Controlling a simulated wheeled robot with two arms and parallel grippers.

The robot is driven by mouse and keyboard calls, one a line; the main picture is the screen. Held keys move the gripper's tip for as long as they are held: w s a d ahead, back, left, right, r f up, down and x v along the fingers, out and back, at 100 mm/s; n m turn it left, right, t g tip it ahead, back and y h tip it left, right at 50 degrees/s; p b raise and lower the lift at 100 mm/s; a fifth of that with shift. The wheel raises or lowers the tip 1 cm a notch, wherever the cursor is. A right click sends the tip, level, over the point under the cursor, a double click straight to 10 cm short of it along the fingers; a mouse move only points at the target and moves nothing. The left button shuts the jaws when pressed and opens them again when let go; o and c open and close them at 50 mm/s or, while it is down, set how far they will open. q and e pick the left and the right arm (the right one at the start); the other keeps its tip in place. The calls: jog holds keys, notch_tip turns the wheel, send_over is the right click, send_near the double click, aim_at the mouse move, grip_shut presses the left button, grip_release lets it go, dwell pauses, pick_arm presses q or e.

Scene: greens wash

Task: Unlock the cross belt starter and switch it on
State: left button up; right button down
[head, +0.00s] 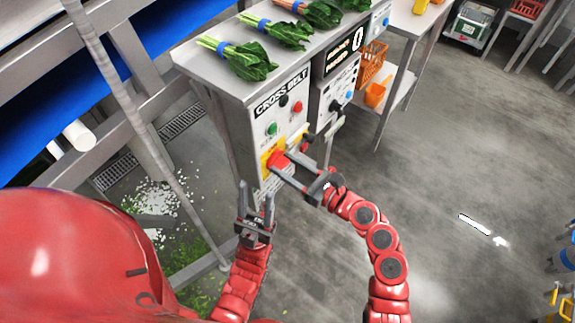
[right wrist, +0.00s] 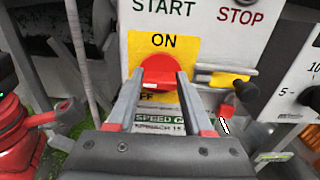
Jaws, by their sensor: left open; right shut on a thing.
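The cross belt starter (head: 262,138) is a grey box with a green START button (head: 272,129), a red STOP button (head: 297,107) and a yellow plate with a red rotary handle (right wrist: 160,68). ON shows above the handle; OFF, below left, is partly hidden. My right gripper (right wrist: 159,82) is shut on the red handle, one finger on each side. Right of the plate, a yellow tab with a black knob (right wrist: 240,88) and a small red piece (right wrist: 227,113) show; I cannot tell whether a lock is there. My left gripper (head: 255,190) is open and empty, below the starter.
Bunches of greens (head: 240,60) lie on the grey counter (head: 215,72) above. Another control panel (head: 338,88) with a black knob adjoins the starter at right. An orange basket (head: 372,62) sits beyond. A grey post stands at left; open floor (head: 450,170) lies at right.

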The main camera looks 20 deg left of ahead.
jog(key=shift+m, duration=1.3)
jog(key=m+p, duration=0.3)
jog(key=m, duration=0.2)
jog(key=shift+w+m, duration=0.1)
jog(key=shift+m, duration=0.2)
jog(key=m+p, duration=0.3)
jog(key=m, duration=0.3)
jog(key=shift+w+d+p, duration=0.1)
jog(key=shift+p, duration=0.25)
jog(key=shift+f+m+p, duration=0.25)
jog(key=shift+m+p, duration=0.8)
jog(key=shift+m, duration=0.95)
jog(key=shift+c, duration=1.5)
grip_release()
